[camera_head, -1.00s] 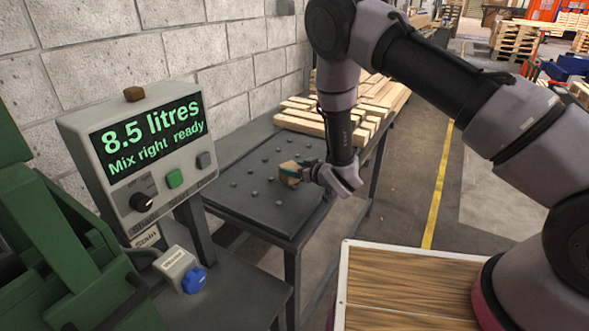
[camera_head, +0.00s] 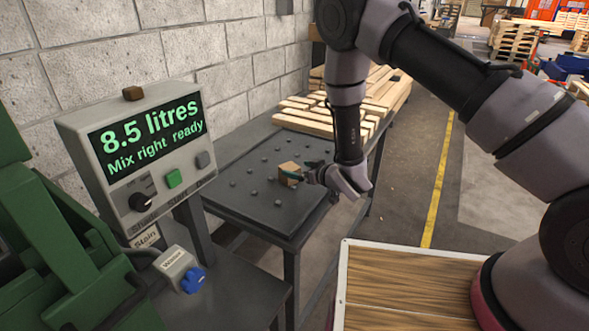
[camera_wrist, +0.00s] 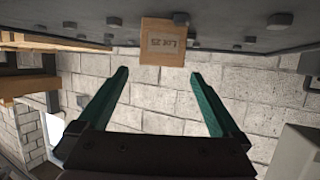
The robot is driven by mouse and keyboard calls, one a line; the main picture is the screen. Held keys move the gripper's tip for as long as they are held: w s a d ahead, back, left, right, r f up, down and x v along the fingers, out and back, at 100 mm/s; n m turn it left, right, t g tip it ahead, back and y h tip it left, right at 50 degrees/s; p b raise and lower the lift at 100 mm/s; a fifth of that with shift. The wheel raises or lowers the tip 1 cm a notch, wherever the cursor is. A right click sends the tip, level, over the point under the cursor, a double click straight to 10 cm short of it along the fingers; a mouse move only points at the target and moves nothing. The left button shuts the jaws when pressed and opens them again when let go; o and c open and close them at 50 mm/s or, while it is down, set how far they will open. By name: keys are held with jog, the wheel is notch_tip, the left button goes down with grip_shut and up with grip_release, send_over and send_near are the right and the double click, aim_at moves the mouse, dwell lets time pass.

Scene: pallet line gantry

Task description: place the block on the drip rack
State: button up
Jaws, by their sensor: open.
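The tan wooden block (camera_head: 289,173) stands on the dark drip rack (camera_head: 262,205), near its right edge among the small raised studs. My gripper (camera_head: 300,175) is just right of the block at rack height. In the wrist view, the block (camera_wrist: 163,42) shows dark markings on its face and appears against the rack (camera_wrist: 235,42), which fills the top of that picture. My gripper (camera_wrist: 158,76) is open there, its two green fingers spread wide and empty, with the block beyond the fingertips and apart from them.
Stacked pale boards (camera_head: 330,115) lie behind the rack. A grey display unit (camera_head: 150,165) reading "8.5 litres, Mix right ready" stands at left, with a small brown piece (camera_head: 133,93) on top. A wood-topped surface (camera_head: 400,290) is in front. A block wall (camera_head: 230,70) is behind.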

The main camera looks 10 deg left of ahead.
jog(key=v, duration=0.8)
jog(key=shift+s+d+r, duration=0.2)
jog(key=shift+s+d, duration=0.05)
jog(key=shift+d, duration=0.05)
jog(key=w+d+r+m+t+h, duration=0.1)
jog(key=w+d+r+m+h, duration=0.1)
jog(key=w+d+r, duration=0.3)
jog(key=w+d+r+m+t+h, duration=0.1)
jog(key=w+d+r+m, duration=0.1)
jog(key=w+r, duration=0.35)
jog(key=s+d+r+m+h, duration=0.1)
jog(key=d+r+m+h, duration=0.3)
jog(key=d+r, duration=0.95)
jog(key=s+d+r+m+g+h, duration=0.1)
jog(key=s+d+r+m, duration=0.1)
jog(key=s+d+r, duration=0.35)
jog(key=s+d+r+m+g, duration=0.1)
jog(key=s+d+r, duration=0.1)
jog(key=s, duration=0.5)
jog(key=s+d+r+m+g, duration=0.1)
jog(key=s+d+r, duration=0.1)
jog(key=s+r, duration=0.3)
jog(key=s+d+r+m+g, duration=0.1)
jog(key=s+r, duration=0.3)
jog(key=s, duration=0.5)
jog(key=shift+d+m, duration=0.3)
jog(key=shift+d, duration=0.5)
